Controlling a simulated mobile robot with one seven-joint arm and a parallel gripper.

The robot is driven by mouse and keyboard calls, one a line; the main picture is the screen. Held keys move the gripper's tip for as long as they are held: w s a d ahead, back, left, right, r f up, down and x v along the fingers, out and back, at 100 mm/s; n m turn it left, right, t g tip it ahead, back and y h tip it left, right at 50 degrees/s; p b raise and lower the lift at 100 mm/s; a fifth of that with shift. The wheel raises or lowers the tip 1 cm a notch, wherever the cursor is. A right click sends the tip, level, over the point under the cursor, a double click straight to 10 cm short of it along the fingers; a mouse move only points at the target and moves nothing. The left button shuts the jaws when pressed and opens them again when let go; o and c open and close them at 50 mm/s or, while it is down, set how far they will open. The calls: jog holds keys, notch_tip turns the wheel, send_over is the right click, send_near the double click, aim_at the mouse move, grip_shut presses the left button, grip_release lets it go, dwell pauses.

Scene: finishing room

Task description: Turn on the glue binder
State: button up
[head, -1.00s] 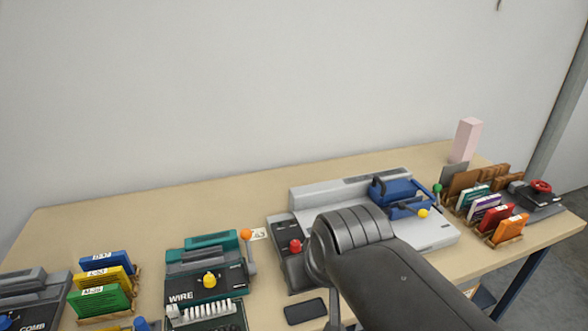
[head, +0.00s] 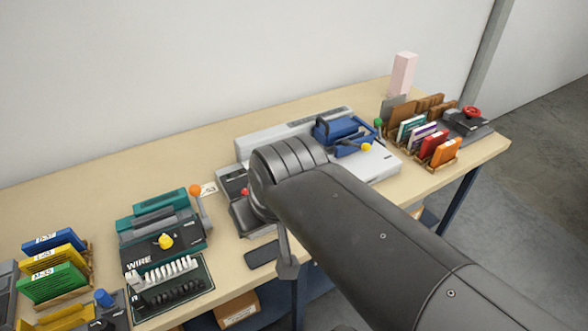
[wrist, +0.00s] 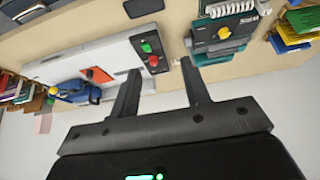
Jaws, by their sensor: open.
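The likely glue binder (head: 376,168) is a pale grey machine with a blue clamp (head: 340,130) on top and a dark control panel at its left end. It also shows in the wrist view (wrist: 75,68), upside down, with a green button (wrist: 147,47) and a red button (wrist: 153,60) on its dark panel. My gripper (wrist: 160,68) is open and empty, its fingers pointing toward the panel end, with the red button near the gap between the tips. I cannot tell any contact. In the head view my arm hides most of the gripper and part of the panel.
A teal wire binder (head: 162,235) with an orange-knobbed lever stands left of the panel. A flat dark pad (head: 262,254) lies at the front edge. Racks of coloured booklets stand left (head: 55,275) and right (head: 425,140).

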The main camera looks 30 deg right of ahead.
jog(key=shift+w+d+r+n, duration=0.1)
jog(key=shift+w+r+n, duration=0.1)
jog(key=shift+w+n, duration=0.35)
jog(key=shift+c, duration=1.4)
jog(key=w+n+g, duration=0.1)
jog(key=w+n, duration=0.1)
jog(key=w, duration=0.1)
jog(key=w+d+n+g, duration=0.1)
jog(key=w+n, duration=0.2)
jog(key=w+d+n+g, duration=0.1)
jog(key=w+n, duration=0.2)
jog(key=shift+w+d+g, duration=0.15)
jog(key=shift+d+g, duration=0.05)
jog(key=shift+g, duration=0.1)
grip_shut()
jog(key=w+d+f+n+g, duration=0.1)
jog(key=w+d+f+n, duration=0.1)
jog(key=w+n, duration=0.2)
jog(key=w+d+f+n+g, duration=0.1)
jog(key=w+f+n+g, duration=0.1)
jog(key=w+n, duration=0.3)
jog(key=shift+w+d+f, duration=0.35)
jog(key=shift+w+f, duration=0.05)
jog(key=shift+w, duration=0.05)
